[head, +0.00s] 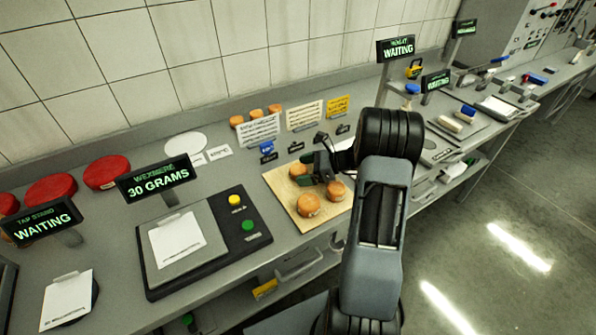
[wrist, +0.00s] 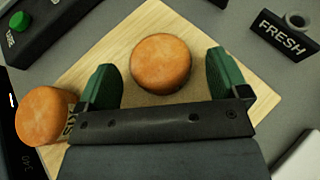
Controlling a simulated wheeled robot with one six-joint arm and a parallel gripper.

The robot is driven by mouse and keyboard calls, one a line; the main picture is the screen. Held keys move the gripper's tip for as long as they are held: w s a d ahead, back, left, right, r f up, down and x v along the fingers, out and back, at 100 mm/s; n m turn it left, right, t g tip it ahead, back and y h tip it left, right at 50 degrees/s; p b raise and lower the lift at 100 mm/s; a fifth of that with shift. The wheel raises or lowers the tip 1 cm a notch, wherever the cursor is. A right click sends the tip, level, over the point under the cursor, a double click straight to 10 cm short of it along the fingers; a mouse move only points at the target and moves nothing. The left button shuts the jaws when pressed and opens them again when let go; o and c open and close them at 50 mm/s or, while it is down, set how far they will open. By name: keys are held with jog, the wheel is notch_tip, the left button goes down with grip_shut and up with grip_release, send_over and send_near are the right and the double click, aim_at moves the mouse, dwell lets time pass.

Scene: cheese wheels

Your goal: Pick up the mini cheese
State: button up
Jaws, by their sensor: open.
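Small round orange mini cheeses sit on a pale wooden board (head: 281,191) in the head view: one at the back (head: 298,170), one at the front left (head: 308,205) and one at the right (head: 336,190). My gripper (head: 313,168) is over the board, partly covering it. In the wrist view its two green fingers (wrist: 160,75) are spread wide. One mini cheese (wrist: 161,63) lies between and slightly beyond them, with gaps on both sides. A second cheese (wrist: 43,116) is at the left, outside the fingers. The third is hidden in the wrist view.
A black scale with a 30 GRAMS display (head: 158,183) stands left of the board. Small signs, including a FRESH sign (wrist: 284,34), and several cards stand behind it. Red cheese wheels (head: 107,172) sit at the far left. A display reading WAITING (head: 398,48) stands at the back right.

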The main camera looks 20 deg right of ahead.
jog(key=shift+w+a+f, duration=0.2)
jog(key=shift+a, duration=0.15)
jog(key=shift+c, duration=0.4)
jog(key=c, duration=0.9)
jog(key=shift+c, duration=0.3)
jog(key=shift+r, duration=0.2)
